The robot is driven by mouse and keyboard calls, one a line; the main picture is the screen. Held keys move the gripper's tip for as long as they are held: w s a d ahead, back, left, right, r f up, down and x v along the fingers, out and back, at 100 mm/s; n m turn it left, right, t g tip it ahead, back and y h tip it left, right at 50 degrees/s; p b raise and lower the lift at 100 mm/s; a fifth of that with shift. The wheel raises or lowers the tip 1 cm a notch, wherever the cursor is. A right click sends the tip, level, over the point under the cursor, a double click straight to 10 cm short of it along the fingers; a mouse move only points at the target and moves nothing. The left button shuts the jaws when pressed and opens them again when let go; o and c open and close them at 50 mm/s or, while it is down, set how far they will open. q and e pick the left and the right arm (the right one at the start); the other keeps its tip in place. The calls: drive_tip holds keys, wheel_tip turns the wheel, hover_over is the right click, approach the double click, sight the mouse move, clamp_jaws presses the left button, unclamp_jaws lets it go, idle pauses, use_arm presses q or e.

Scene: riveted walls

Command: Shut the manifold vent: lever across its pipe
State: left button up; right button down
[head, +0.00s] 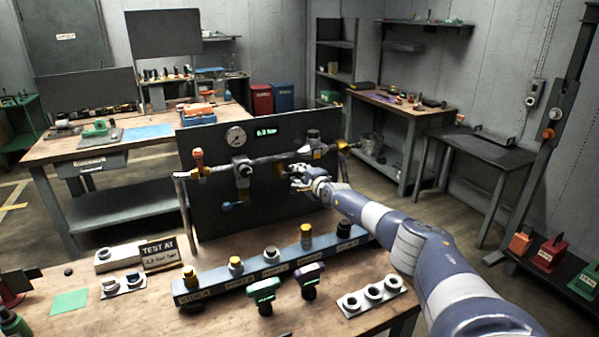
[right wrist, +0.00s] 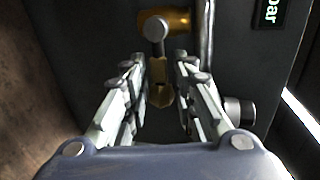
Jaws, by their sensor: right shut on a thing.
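The manifold is a dark upright panel (head: 215,155) on the bench, with a grey pipe (head: 268,159) across its face. My right gripper (head: 297,178) is at the panel, just below the pipe and right of a brass-yellow vent valve (head: 280,168). In the right wrist view the yellow lever (right wrist: 160,92) runs from the grey pivot (right wrist: 155,28) to between the fingers of my right gripper (right wrist: 162,100), which is shut on its end. The lever lies roughly alongside the long pipe (right wrist: 205,45) there. My left gripper is out of view.
The panel carries a round gauge (head: 236,137), a lit display (head: 267,131) and a blue-handled valve (head: 232,205). In front stand a blue-grey rail (head: 215,287) with several fittings, green and purple handled pieces, a white ring holder (head: 371,297) and a sign (head: 161,254).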

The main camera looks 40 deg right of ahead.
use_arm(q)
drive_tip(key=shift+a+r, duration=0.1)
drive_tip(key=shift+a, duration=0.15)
use_arm(e)
drive_tip(key=shift+a, duration=0.1)
drive_tip(key=c, duration=1.3)
unclamp_jaws()
drive_tip(key=shift+w, duration=0.1)
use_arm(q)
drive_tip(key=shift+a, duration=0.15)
